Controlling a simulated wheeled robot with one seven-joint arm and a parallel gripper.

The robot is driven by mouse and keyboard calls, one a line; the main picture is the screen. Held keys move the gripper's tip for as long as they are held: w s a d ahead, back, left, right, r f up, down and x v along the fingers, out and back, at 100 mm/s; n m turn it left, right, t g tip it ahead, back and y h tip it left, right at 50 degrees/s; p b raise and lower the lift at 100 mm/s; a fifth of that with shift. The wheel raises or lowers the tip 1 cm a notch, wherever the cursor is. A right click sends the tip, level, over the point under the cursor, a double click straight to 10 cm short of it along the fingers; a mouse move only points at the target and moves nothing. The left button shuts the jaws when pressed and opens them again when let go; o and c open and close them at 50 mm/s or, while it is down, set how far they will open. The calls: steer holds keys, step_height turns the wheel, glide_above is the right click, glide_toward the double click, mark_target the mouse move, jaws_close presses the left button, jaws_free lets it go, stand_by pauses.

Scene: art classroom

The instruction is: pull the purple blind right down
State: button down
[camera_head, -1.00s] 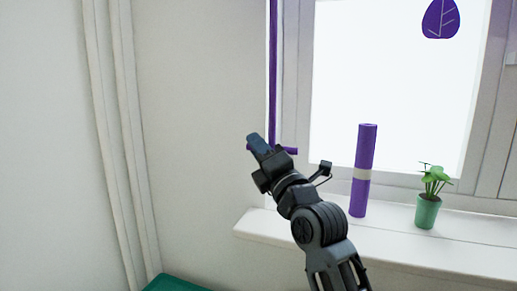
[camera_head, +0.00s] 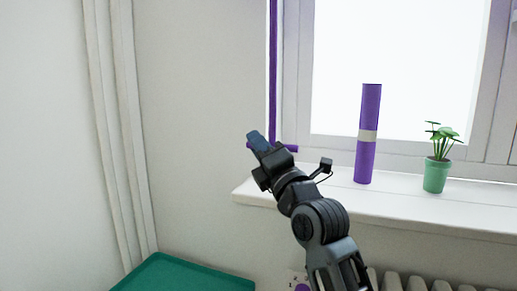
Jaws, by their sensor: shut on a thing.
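A long thin purple strap (camera_head: 273,70) hangs down the left edge of the window and runs out of the top of the head view. A short purple crossbar handle (camera_head: 287,148) is at its lower end. My gripper (camera_head: 259,143) is shut on this handle, just left of the window frame and above the left end of the sill. Its fingers hide part of the handle. No blind cloth shows in this view; the visible pane is bare and bright.
The white sill (camera_head: 420,212) holds an upright purple tube (camera_head: 371,110) with a pale band and a green potted plant (camera_head: 435,175). A radiator (camera_head: 415,285) is below. A green surface (camera_head: 185,275) lies at lower left. Pale pipes (camera_head: 115,140) run up the left wall.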

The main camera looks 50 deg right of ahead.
step_height(320, 180, down, 9)
steer(key=b, duration=0.7)
steer(key=shift+b, duration=0.35)
steer(key=c, duration=1.1)
jaws_free()
steer(key=b+v, duration=0.1)
steer(key=v, duration=0.6)
steer(key=shift+s+f, duration=0.2)
steer(key=shift+s, duration=0.2)
steer(key=shift+a, duration=0.1)
